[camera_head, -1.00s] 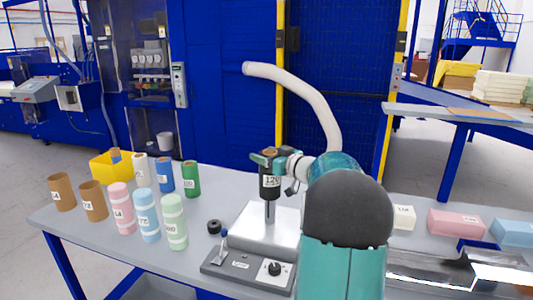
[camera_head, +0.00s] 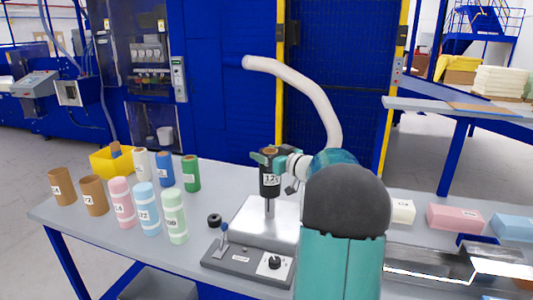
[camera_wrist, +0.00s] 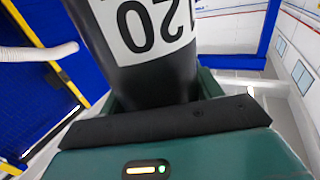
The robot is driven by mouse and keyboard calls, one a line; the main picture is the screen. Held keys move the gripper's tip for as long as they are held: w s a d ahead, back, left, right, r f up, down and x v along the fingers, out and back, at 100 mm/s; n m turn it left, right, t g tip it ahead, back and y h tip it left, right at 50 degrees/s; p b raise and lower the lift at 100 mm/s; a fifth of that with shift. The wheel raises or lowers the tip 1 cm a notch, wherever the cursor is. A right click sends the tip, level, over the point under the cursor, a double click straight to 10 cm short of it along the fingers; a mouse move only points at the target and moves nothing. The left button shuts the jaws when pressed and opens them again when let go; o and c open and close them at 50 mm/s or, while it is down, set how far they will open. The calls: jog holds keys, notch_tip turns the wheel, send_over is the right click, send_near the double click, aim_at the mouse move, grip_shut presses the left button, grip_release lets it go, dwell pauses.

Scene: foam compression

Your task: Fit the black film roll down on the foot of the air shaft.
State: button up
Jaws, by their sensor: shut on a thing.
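The black film roll (camera_head: 269,187) is upright with a white number label facing the head camera. My gripper (camera_head: 269,157) is shut on its upper part. The roll also fills the top of the wrist view (camera_wrist: 150,75), its label reading 120 upside down. The air shaft (camera_head: 269,208) is a thin grey post standing on a pale metal base (camera_head: 250,225). Its upper part is hidden by the roll, which appears lined up over it. The lower part of the shaft shows bare below the roll, so the roll's bottom end is above the base.
A grey control box (camera_head: 245,263) with a lever and knob stands in front of the base. Several coloured rolls (camera_head: 143,208) stand at the left. Foam blocks (camera_head: 455,217) lie at the right.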

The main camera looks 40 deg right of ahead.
aim_at(266, 179)
jog(key=shift+f, duration=4.6)
jog(key=o, duration=1.7)
jog(key=shift+f, duration=0.1)
